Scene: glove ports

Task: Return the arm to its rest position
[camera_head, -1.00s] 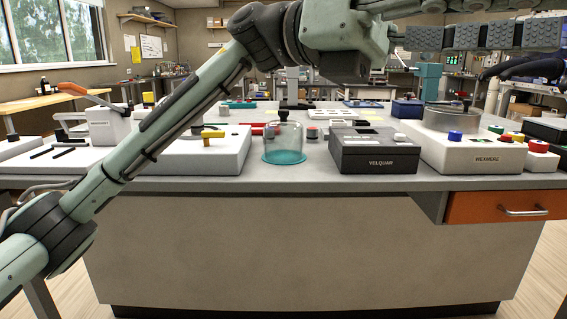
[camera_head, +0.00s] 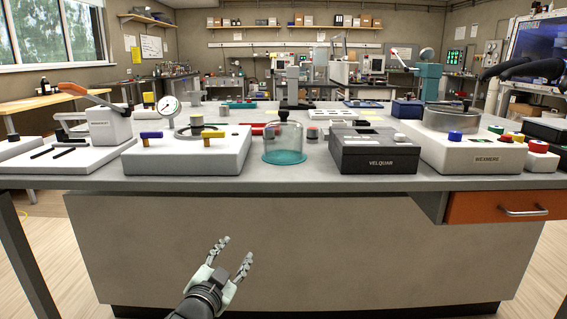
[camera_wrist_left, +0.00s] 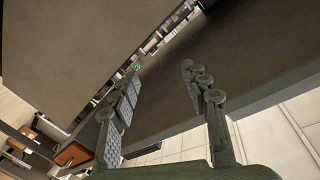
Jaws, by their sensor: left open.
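My left gripper (camera_head: 232,258) is in the lower middle of the head view, in front of the bench's grey front panel (camera_head: 330,245) and below the tabletop. Its two fingers are spread apart with nothing between them. In the left wrist view the gripper (camera_wrist_left: 165,100) also shows open and empty, with the bench's panel (camera_wrist_left: 70,50) close by. In the head view most of the left arm is out of frame; only the wrist end shows. My right gripper does not show clearly; a dark arm-like shape is at the right edge.
On the bench stand a glass dome (camera_head: 284,143), a dark box marked VELQUAR (camera_head: 380,158), a white unit with a metal lid (camera_head: 470,155) and a white box with blue and yellow handles (camera_head: 190,160). An orange drawer (camera_head: 500,207) is at right. Floor shows at left.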

